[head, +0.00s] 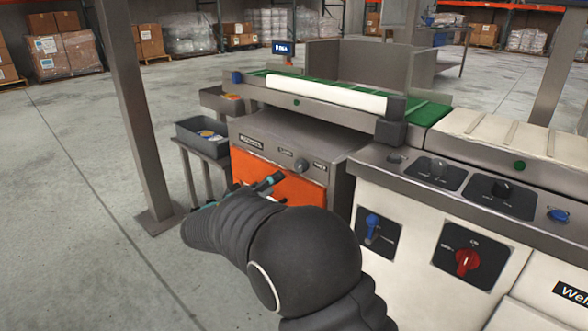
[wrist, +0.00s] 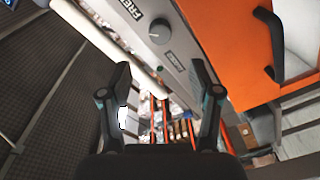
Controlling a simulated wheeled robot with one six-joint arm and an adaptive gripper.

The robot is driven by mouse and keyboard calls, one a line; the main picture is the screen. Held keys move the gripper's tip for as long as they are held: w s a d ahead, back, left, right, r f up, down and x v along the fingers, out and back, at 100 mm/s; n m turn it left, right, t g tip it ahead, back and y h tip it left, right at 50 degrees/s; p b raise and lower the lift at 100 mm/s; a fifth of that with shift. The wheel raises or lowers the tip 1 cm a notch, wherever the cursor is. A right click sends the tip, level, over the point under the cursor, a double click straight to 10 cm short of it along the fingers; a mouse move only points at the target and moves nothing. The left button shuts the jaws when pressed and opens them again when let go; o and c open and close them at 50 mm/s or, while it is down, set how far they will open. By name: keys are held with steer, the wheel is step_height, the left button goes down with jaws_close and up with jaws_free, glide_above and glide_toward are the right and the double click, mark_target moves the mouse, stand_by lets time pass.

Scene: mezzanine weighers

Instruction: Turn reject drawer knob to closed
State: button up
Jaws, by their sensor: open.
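The reject drawer (head: 300,192) has an orange front low in the grey cabinet, and my arm covers part of it in the head view. A round grey knob (head: 301,165) sits on the panel above the drawer, between two small labels. In the wrist view the knob (wrist: 160,31) is at the top centre, with the orange drawer front (wrist: 225,30) and its black handle (wrist: 270,45) to its right. My gripper (wrist: 162,78) is open and empty, its fingers apart and short of the knob in the picture. The knob's pointing direction is too small to read surely.
A grey post (head: 140,120) stands left of the cabinet. A grey bin (head: 203,150) stands beside the cabinet. A green conveyor (head: 330,92) runs above. A red knob (head: 466,262) and blue lever (head: 373,225) are on the white panel to the right. The left floor is clear.

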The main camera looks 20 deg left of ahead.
mark_target(298, 168)
steer(key=x, duration=1)
steer(key=shift+w, duration=0.3)
steer(key=shift+f, duration=0.1)
